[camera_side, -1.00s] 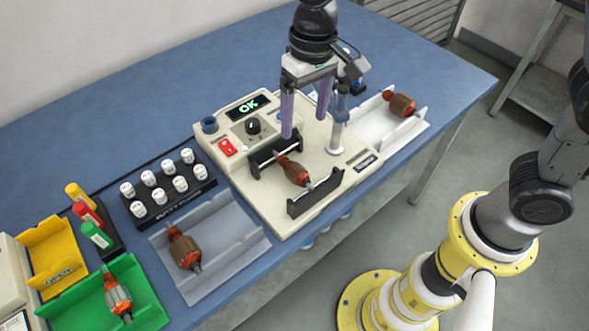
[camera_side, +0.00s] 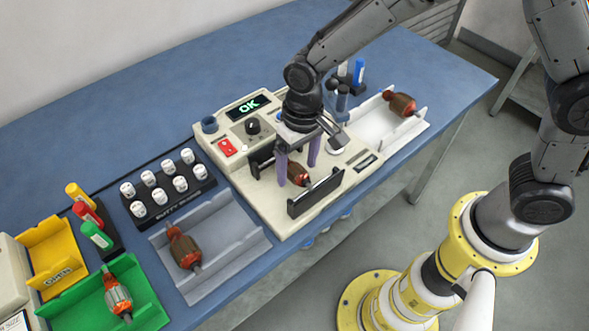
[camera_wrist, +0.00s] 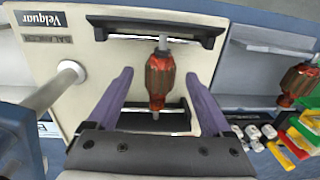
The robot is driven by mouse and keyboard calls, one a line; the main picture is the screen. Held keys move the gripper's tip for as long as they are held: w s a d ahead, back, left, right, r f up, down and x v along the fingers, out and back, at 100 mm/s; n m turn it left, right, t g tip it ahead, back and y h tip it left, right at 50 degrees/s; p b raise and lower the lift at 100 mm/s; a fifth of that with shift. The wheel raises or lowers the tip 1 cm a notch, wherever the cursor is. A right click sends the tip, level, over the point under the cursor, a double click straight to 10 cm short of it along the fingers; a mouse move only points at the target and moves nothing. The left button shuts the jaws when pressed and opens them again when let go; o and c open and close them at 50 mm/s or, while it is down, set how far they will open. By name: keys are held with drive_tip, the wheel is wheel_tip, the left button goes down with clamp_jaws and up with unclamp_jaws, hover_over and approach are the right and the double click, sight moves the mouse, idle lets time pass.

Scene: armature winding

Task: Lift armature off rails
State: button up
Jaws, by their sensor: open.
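The armature (camera_side: 299,174), with a red-brown body and a metal shaft, lies across the two black rails (camera_side: 316,194) of the cream tester. It also shows in the wrist view (camera_wrist: 160,80), between the rails, its shaft ends on them. My gripper (camera_side: 297,173) points down over the tester, low around the armature. Its purple fingers are open, and in the wrist view (camera_wrist: 158,82) one stands on each side of the armature with gaps. Part of the armature is hidden by a finger in the side view. The tester display (camera_side: 247,107) reads OK.
A grey tray (camera_side: 228,243) with another armature stands left of the tester, and a white tray (camera_side: 372,128) with one stands right. A green bin (camera_side: 146,306), a yellow bin (camera_side: 50,240) and a rack of putty bottles (camera_side: 205,186) are at left. A post (camera_wrist: 62,80) rises beside the gripper.

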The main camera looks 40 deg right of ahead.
drive_tip(key=shift+f, duration=0.6)
clamp_jaws()
